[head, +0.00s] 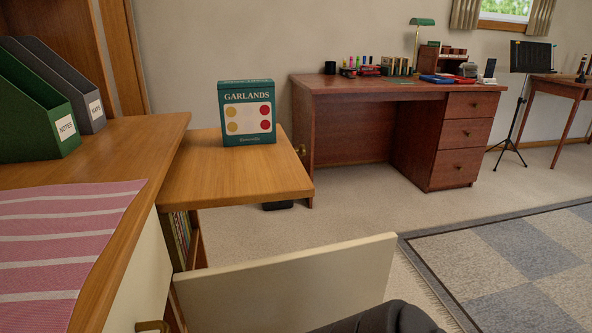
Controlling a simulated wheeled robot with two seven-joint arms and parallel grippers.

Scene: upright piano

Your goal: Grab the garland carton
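The garland carton (247,112) is a dark green box with the word GARLANDS and a pale panel of yellow and red discs on its front. It stands upright near the far edge of a light wooden top (235,178). Its front and a strip of its top show, and nothing covers it. Neither of my grippers can be made out in the head view. A dark rounded part at the bottom edge, right of centre, shows no fingers.
A cream door panel (290,280) stands open in front of the wooden top. At left, a higher wooden surface holds a striped pink cloth (65,245), a green file holder (40,130) and a grey one (85,100). A desk (455,135) stands behind right.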

